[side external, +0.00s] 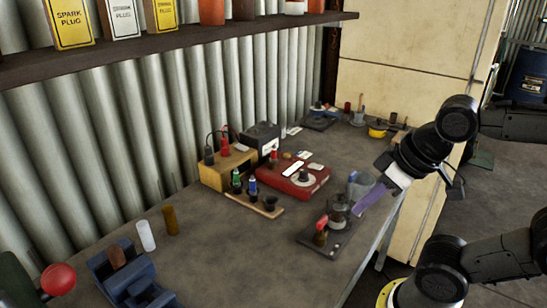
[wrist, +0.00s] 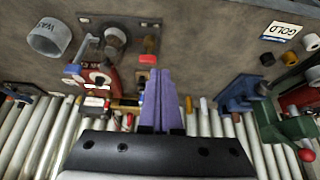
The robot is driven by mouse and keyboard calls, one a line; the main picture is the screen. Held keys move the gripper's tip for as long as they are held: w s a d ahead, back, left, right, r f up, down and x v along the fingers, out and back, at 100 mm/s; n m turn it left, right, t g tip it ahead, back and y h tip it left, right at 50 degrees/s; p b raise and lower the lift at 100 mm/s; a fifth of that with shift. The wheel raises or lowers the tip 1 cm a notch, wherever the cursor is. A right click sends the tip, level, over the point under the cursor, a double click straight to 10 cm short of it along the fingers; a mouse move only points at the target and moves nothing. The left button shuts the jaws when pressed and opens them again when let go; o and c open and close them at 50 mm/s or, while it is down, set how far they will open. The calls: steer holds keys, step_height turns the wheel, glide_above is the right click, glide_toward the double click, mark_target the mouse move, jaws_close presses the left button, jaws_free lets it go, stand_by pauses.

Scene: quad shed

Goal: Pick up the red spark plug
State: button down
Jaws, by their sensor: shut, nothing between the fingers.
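A plug with a red top (side external: 321,224) and a dark lower part stands on a dark plate (side external: 318,243) near the table's front edge. Its red top also shows in the wrist view (wrist: 148,59), just beyond the fingertips. My gripper (side external: 360,212) has purple fingers and is above and to the right of the plate in the side view. In the wrist view its fingers (wrist: 159,72) are together with nothing between them. A wooden stand (side external: 264,210) holds a green plug (side external: 236,181), a blue plug (side external: 252,188) and a black cup-like piece.
A dark round fitting (side external: 339,211) stands on the same plate, beside the red plug. A grey cup (side external: 363,181) stands close behind it; it shows as a ring (wrist: 49,37) in the wrist view. A red box (side external: 310,186) and yellow box (side external: 214,172) lie farther back.

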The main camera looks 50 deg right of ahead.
steer(key=c, duration=1.6)
jaws_free()
steer(key=c, duration=0.6)
jaws_free()
